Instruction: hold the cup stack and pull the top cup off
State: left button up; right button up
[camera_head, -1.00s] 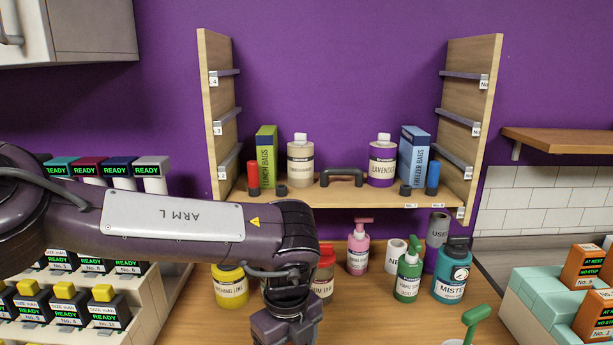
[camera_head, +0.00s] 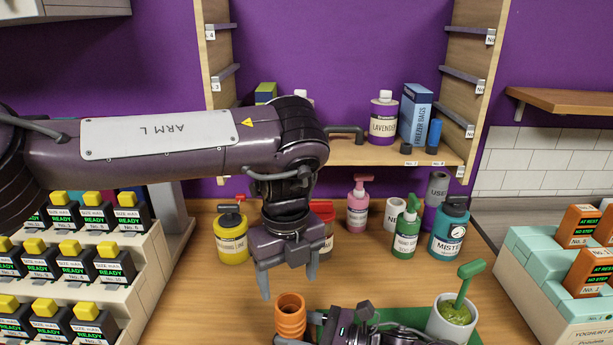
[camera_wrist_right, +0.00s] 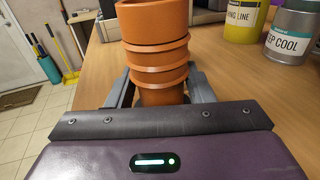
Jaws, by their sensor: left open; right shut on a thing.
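The orange cup stack (camera_head: 290,318) stands upright near the front of the table in the head view. Its stacked rims show close up in the right wrist view (camera_wrist_right: 155,50). My right gripper (camera_wrist_right: 155,92) is shut on the lower part of the stack, with a finger on each side. In the head view my right arm comes in from the bottom and partly hides the stack's base. My left gripper (camera_head: 289,283) is open and empty, pointing down just above the stack, its fingers apart. It does not appear to touch the top cup.
A white pot with a green-handled tool (camera_head: 452,318) stands right of my right arm. A yellow tin (camera_head: 232,240), pink pump bottle (camera_head: 357,205), green bottle (camera_head: 406,235) and teal bottle (camera_head: 450,230) stand behind. Racks of boxes flank the table. A shelf is at the back.

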aim_at(289, 301)
pick_arm(q)
jog(key=shift+f, duration=3.2)
jog(key=c, duration=1.4)
jog(key=shift+r, duration=1.7)
jog(key=shift+r, duration=0.15)
jog(key=shift+r, duration=1.4)
pick_arm(e)
jog(key=o, duration=1.2)
jog(key=shift+c, duration=0.2)
